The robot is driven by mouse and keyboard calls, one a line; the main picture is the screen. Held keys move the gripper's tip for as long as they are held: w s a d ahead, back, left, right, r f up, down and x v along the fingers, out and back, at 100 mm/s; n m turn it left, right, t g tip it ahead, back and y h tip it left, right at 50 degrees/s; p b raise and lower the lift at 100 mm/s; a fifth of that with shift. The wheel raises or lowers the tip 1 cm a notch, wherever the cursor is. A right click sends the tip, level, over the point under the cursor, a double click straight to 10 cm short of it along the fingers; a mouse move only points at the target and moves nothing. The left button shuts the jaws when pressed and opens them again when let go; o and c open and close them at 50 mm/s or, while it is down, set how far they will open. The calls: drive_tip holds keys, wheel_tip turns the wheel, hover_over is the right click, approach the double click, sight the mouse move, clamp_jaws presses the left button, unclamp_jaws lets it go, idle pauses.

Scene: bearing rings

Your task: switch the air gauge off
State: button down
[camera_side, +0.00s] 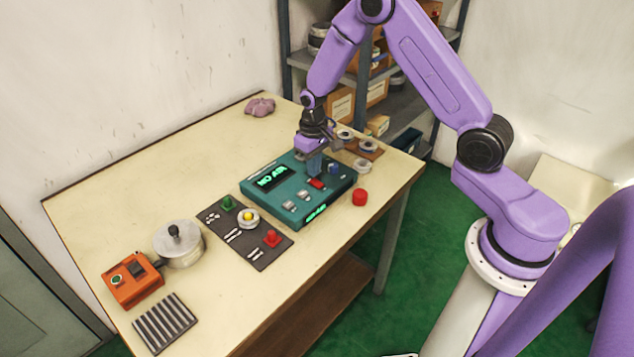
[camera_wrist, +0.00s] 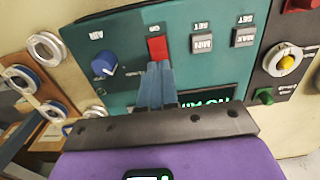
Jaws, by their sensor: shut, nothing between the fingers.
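The air gauge is a teal box (camera_side: 286,207) on the table, also in the wrist view (camera_wrist: 122,83). Its dark screen (camera_side: 271,178) shows lit green text that seems to read "NO AIR". A red switch (camera_wrist: 158,48) sits on its top face, also in the side view (camera_side: 317,184). My gripper (camera_side: 315,172) is shut and empty, pointing down over the box. In the wrist view its fingertips (camera_wrist: 160,66) are right beside the red switch; contact is unclear.
A dark mat (camera_side: 263,257) with green, yellow and red pieces lies left of the gauge. A red cylinder (camera_side: 359,197) stands to its right, and several rings (camera_side: 368,146) lie behind. An orange box (camera_side: 132,280) stands front left. The table's back left is mostly clear.

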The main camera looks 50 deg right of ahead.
sight(313, 181)
drive_tip(key=shift+r, duration=2.3)
drive_tip(key=s+a+r+n, duration=0.6)
drive_tip(key=s+a+r, duration=0.4)
drive_tip(key=s, duration=0.3)
drive_tip(key=s+r+n, duration=0.2)
drive_tip(key=s+n, duration=0.1)
drive_tip(key=s, duration=0.7)
drive_tip(key=s+d+r+n, duration=0.1)
drive_tip(key=s+r+n, duration=0.1)
drive_tip(key=s, duration=0.8)
drive_tip(key=shift+r+n, duration=0.25)
drive_tip(key=shift+n, duration=0.55)
